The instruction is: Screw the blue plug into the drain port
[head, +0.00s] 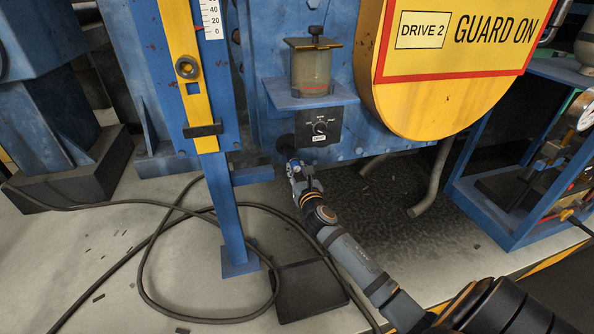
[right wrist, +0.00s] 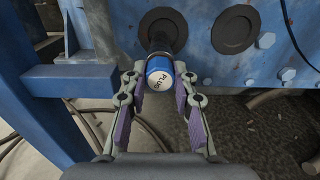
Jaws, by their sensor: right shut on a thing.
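The blue plug (right wrist: 158,73), with a white end face marked PLUG, sits between the fingers of my right gripper (right wrist: 160,82) in the right wrist view. The gripper is shut on it. The dark round drain port (right wrist: 162,27) is in the blue wall just beyond the plug, with a dark stub between them. I cannot tell whether the plug touches or is threaded in. In the head view my right gripper (head: 294,172) is at the wall, just below the dark port (head: 286,142); the plug is too small to make out clearly. My left gripper is not in view.
A blue post (head: 232,215) stands left of my right arm. A yellow guard (head: 425,80) is at upper right. A cable (head: 150,205) loops over the floor beside a dark plate (head: 308,290).

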